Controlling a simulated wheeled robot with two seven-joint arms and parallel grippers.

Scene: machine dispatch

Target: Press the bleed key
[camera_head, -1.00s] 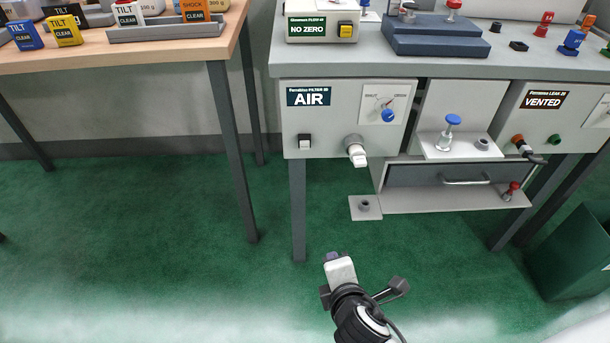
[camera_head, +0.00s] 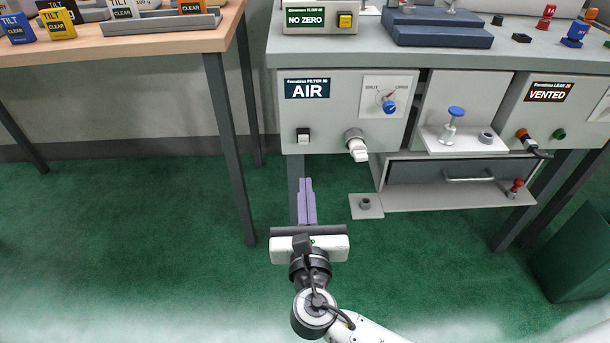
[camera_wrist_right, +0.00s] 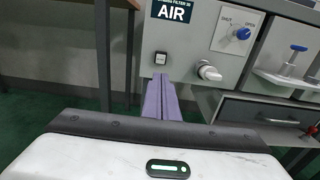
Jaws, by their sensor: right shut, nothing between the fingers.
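The filter unit (camera_head: 345,90) reads AIR and hangs below the bench top. A small black-and-white key (camera_head: 303,135) sits low on the left of its front; no label on it is legible. The key also shows in the right wrist view (camera_wrist_right: 160,58), just above the fingertips. My right gripper (camera_head: 306,183) is shut and empty, its purple fingers side by side, pointing at the unit from below the key. In the right wrist view the fingertips (camera_wrist_right: 161,78) look close under the key; whether they touch it I cannot tell. My left gripper is not in view.
A white knob (camera_head: 356,147) sticks out right of the key, with a blue dial (camera_head: 389,107) above. A leak unit (camera_head: 550,100) reads VENTED. A drawer (camera_head: 440,180) and a bench leg flank the space. Green floor is free in front.

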